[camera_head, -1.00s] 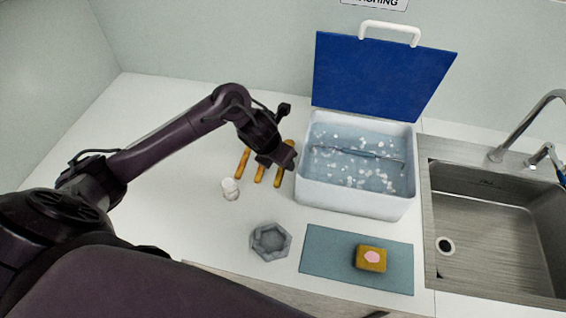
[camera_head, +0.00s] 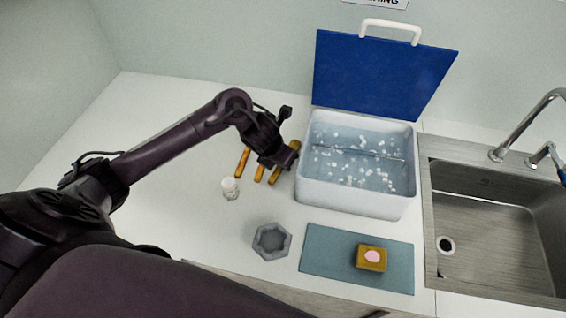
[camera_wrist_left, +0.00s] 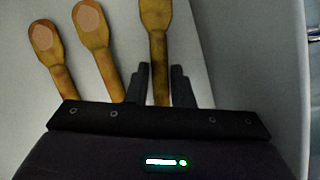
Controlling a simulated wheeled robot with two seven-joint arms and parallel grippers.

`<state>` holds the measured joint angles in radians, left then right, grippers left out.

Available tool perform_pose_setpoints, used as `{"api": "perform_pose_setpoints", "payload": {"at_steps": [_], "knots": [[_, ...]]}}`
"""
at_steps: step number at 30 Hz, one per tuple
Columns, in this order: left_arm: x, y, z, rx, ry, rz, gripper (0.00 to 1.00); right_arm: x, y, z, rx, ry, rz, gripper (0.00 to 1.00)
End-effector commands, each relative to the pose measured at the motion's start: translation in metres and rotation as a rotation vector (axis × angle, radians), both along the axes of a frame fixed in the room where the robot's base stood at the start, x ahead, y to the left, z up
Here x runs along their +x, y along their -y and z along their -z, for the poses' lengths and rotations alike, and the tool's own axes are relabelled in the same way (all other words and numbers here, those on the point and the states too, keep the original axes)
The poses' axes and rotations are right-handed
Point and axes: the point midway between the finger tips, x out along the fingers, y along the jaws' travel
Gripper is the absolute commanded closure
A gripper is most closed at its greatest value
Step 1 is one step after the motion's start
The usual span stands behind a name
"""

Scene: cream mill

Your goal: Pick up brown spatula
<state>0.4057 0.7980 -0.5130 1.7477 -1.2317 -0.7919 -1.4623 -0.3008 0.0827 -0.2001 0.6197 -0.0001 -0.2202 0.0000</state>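Three wooden, brown-yellow utensils lie side by side on the white counter. In the head view they are the left one (camera_head: 242,162), the middle one (camera_head: 260,173) and the right one (camera_head: 274,176), partly hidden by my left gripper (camera_head: 284,160). The left wrist view shows the left one (camera_wrist_left: 48,50), the middle one (camera_wrist_left: 97,45) and the right one (camera_wrist_left: 157,30), whose top is cut off. The fingers of my left gripper (camera_wrist_left: 161,82) straddle the right one, with a narrow gap on each side. My right gripper is not in view.
A white bin (camera_head: 350,203) with water and a blue lid (camera_head: 380,75) stands close right of the gripper. A small white cup (camera_head: 229,186), a grey hexagonal dish (camera_head: 272,241), a blue mat (camera_head: 325,260) with a sponge (camera_head: 371,258) and a sink (camera_head: 495,225) are around. The counter's left is clear.

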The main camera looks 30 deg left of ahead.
Motion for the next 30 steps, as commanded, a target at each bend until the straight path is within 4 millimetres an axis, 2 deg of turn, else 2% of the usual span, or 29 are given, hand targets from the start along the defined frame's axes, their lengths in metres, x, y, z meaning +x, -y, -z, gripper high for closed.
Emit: {"api": "perform_pose_setpoints", "payload": {"at_steps": [1, 4, 17, 23, 28, 30], "knots": [[0.0, 0.0, 0.0, 0.0, -0.001, 0.0, 0.87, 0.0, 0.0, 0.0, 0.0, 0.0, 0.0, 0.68], [0.0, 0.0, 0.0, 0.0, -0.001, 0.0, 1.0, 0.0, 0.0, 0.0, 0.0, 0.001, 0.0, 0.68], [0.001, 0.0, -0.006, 0.0, 0.001, 0.0, 1.0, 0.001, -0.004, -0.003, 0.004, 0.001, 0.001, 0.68], [0.002, 0.0, -0.031, 0.0, 0.005, 0.002, 1.0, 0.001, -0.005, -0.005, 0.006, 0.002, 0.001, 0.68], [0.002, 0.0, -0.064, 0.002, 0.006, 0.002, 1.0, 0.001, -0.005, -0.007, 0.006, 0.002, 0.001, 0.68], [0.002, -0.001, -0.083, 0.005, 0.006, 0.002, 1.0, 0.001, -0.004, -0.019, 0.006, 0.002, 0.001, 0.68]]}}
